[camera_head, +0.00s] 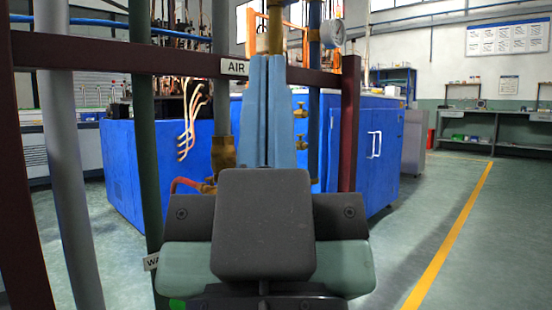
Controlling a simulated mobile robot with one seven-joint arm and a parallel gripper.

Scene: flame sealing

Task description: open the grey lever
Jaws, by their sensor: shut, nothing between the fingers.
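My gripper (268,62) fills the middle of the view. Its two long blue-grey fingers lie side by side, shut and empty, with the tips up by the dark red crossbar. Its dark grey body sits below them and covers much of the pipework behind. I cannot pick out a grey lever; it may be hidden behind my gripper. A brass fitting (222,152) on a grey vertical pipe shows just left of the fingers. Small brass valves (300,140) show just right of them. I cannot tell whether the fingers touch anything.
A dark red frame (130,55) with an AIR sign (235,67) crosses in front. Grey and green pipes (65,150) stand at left. A gauge (333,33) is at upper right. Blue cabinets (370,150) stand behind. Open floor (450,210) lies right.

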